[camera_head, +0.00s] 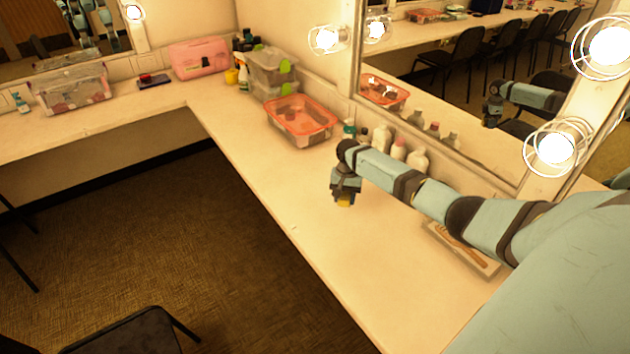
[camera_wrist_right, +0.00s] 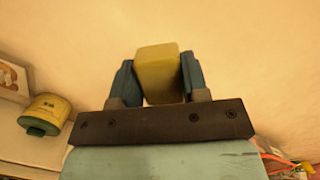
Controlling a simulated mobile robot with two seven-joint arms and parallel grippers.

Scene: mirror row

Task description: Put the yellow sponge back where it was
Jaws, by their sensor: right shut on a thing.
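The yellow sponge (camera_wrist_right: 159,72) is a small block between the two fingers of my right gripper (camera_wrist_right: 157,82) in the right wrist view. The fingers are shut on its sides. In the head view the sponge (camera_head: 345,200) shows just below my right gripper (camera_head: 345,193), over the cream counter (camera_head: 290,205). I cannot tell whether the sponge touches the counter. My left gripper is not seen as my own arm in either view.
An orange-rimmed bin (camera_head: 300,118) stands left of the gripper. Bottles (camera_head: 418,160) line the mirror foot behind my right arm. A flat tray (camera_head: 470,258) lies beneath the arm. Clear boxes (camera_head: 272,70) stand farther back. The counter's front part is bare.

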